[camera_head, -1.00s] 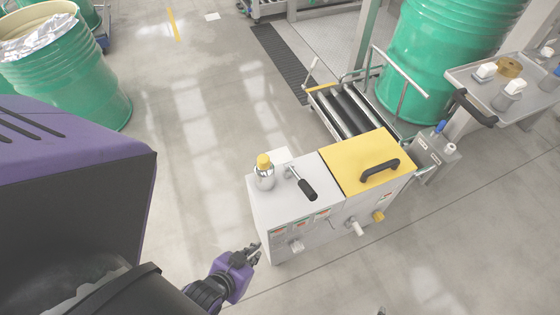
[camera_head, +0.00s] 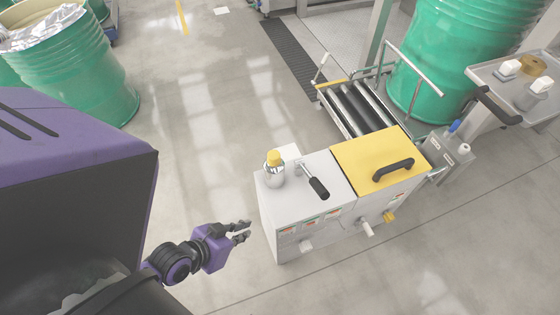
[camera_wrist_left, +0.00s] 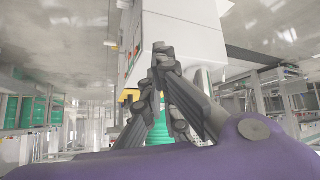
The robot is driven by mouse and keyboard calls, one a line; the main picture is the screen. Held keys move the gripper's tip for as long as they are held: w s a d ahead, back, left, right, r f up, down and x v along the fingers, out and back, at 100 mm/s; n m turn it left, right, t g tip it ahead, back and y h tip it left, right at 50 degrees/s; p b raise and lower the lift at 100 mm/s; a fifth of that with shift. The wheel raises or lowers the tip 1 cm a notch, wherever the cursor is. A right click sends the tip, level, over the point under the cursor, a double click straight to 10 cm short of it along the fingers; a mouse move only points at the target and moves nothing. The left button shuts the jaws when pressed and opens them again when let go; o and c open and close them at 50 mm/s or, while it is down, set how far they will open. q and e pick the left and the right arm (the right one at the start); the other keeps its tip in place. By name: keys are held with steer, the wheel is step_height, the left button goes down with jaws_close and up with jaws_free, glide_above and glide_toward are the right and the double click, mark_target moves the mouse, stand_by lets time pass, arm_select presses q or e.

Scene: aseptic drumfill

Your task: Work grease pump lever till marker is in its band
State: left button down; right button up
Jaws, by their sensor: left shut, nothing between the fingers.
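The grease pump lever (camera_head: 307,176) is a metal arm with a black grip, on the white top of the cabinet (camera_head: 271,216). Beside it stands a clear reservoir (camera_head: 274,176) with a yellow cap (camera_head: 274,157). The marker and its band cannot be made out. My left gripper (camera_head: 244,231) is left of the cabinet, apart from it and from the lever. In the left wrist view its fingers (camera_wrist_left: 161,52) meet at the tips, shut and empty, with a white cabinet wall beyond. My right gripper is not in view.
A yellow lid (camera_head: 370,152) with a black handle covers the cabinet's right part. Labelled controls and knobs stick out of its front. A roller conveyor (camera_head: 352,105) and green drum (camera_head: 450,60) stand behind. A tray table (camera_head: 490,80) is at right.

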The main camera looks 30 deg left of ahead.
arm_select(q)
steer(key=w+a+r+m+h+b, duration=0.1)
steer(key=w+a+r+h+b, duration=0.15)
steer(key=w, duration=0.35)
steer(key=w+d+r+m+h+b, duration=0.1)
steer(key=w+d+r+h+b, duration=0.1)
steer(key=w+r, duration=0.4)
steer(key=w+d+r+m+g+h+b, duration=0.1)
steer(key=w+r+m+h+b, duration=0.1)
steer(key=w+r, duration=0.4)
step_height(320, 180, up, 3)
steer(key=shift+d+r+g+h, duration=0.1)
steer(key=shift+d+g+h, duration=0.25)
steer(key=shift+h, duration=0.2)
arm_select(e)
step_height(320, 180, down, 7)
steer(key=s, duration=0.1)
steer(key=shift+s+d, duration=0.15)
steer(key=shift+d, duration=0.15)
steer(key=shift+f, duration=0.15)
